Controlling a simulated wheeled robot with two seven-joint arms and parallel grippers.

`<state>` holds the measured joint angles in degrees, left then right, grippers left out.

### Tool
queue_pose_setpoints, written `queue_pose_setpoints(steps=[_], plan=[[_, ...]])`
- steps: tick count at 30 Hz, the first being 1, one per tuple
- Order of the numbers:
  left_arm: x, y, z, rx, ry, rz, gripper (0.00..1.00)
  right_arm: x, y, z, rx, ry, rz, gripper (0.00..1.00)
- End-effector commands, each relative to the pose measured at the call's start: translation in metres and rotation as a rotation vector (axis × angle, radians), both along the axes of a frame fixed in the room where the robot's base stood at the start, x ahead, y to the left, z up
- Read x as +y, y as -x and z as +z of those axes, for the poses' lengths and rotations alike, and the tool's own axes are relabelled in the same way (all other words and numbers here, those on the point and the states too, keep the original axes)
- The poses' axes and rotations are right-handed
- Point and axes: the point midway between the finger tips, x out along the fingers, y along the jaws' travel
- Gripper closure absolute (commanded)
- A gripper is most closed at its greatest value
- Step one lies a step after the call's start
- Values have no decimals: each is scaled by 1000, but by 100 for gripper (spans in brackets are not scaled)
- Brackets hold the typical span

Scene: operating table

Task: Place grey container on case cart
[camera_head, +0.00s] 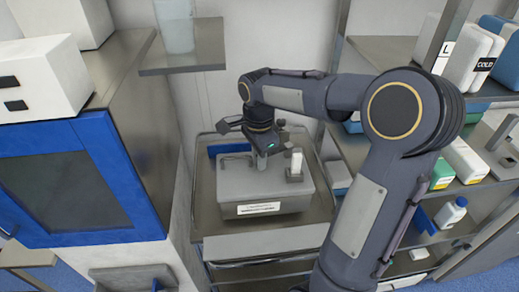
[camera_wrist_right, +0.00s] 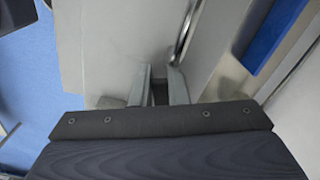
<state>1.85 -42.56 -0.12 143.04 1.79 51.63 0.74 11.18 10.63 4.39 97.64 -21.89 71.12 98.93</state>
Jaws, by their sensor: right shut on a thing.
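The grey container (camera_head: 258,191), a box with a flat lid and a white label on its front, is at the centre of the head view. It is over the top of the metal case cart (camera_head: 204,200), within its outline; I cannot tell whether its base touches. My right gripper (camera_head: 260,158) points down at the lid from above. In the wrist view, its fingers (camera_wrist_right: 158,90) are closed on a small part of the container, with the pale grey lid (camera_wrist_right: 105,45) filling much of the picture. The exact grip point is partly hidden. My left gripper is not in view.
A blue-fronted cabinet (camera_head: 75,180) stands close on the left, with a small metal shelf (camera_head: 185,58) above the cart. On the right, a shelf rack (camera_head: 385,50) holds boxes and bottles. A blue object (camera_head: 228,149) lies behind the container.

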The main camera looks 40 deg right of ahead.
Motion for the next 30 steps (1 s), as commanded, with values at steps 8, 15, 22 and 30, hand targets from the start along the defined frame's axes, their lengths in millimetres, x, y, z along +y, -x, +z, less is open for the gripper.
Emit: queue_pose_setpoints(steps=[8, 15, 22, 30], plan=[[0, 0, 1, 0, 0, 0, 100, 0, 0, -21, -2, 0, 0, 100], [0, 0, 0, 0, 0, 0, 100, 0, -1, -21, -4, 1, 0, 100], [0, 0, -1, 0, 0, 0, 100, 0, 0, -24, 0, 0, 0, 64], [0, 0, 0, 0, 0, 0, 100, 0, 0, -23, 0, 0, 0, 64]])
